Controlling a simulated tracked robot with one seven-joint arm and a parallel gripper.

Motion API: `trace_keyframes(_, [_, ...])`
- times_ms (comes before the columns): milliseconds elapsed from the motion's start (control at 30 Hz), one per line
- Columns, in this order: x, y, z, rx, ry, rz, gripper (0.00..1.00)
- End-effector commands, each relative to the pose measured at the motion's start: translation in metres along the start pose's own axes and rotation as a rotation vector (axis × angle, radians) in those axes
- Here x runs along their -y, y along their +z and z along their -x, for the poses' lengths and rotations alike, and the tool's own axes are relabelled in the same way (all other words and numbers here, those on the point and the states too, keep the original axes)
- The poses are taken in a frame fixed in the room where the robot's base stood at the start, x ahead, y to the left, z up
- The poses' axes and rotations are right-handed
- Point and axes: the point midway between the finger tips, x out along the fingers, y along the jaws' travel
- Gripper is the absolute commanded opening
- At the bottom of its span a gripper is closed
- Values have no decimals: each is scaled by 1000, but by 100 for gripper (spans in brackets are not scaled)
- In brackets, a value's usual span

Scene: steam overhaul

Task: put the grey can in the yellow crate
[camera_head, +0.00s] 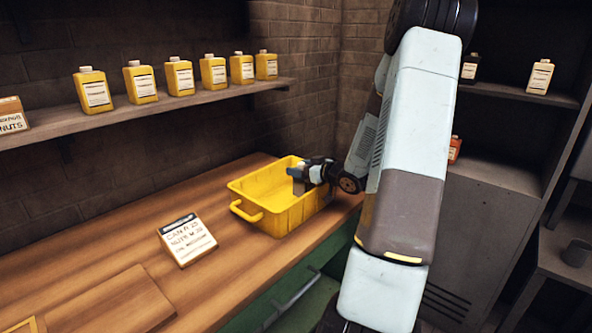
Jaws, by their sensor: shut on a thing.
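The yellow crate (262,212) stands on the wooden bench, near its right end, with its open top up and a handle facing left. My gripper (302,180) is over the right part of the crate, reaching in from the right at about rim height. It is shut on a small grey thing (297,173), which looks like the grey can. The gripper covers much of it, so its outline is unclear. I cannot tell whether it touches the crate.
A lettered card (187,239) lies on the bench left of the crate. A wooden board (105,303) lies at the front left. Several yellow bottles (179,77) stand on the wall shelf above. A dark grey cup-like thing (577,252) stands on the right-hand surface.

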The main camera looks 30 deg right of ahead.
Motion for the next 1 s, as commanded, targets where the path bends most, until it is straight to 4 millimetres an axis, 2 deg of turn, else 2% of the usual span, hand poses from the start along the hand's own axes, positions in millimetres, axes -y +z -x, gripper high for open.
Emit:
trace_keyframes(433, [0,8,-2,-1,-1,0,20])
trace_keyframes(467, [0,8,-2,0,-1,0,71])
trace_keyframes(700, [1,8,-2,0,-1,0,94])
trace_keyframes(1000, [1,6,-2,0,-1,0,94])
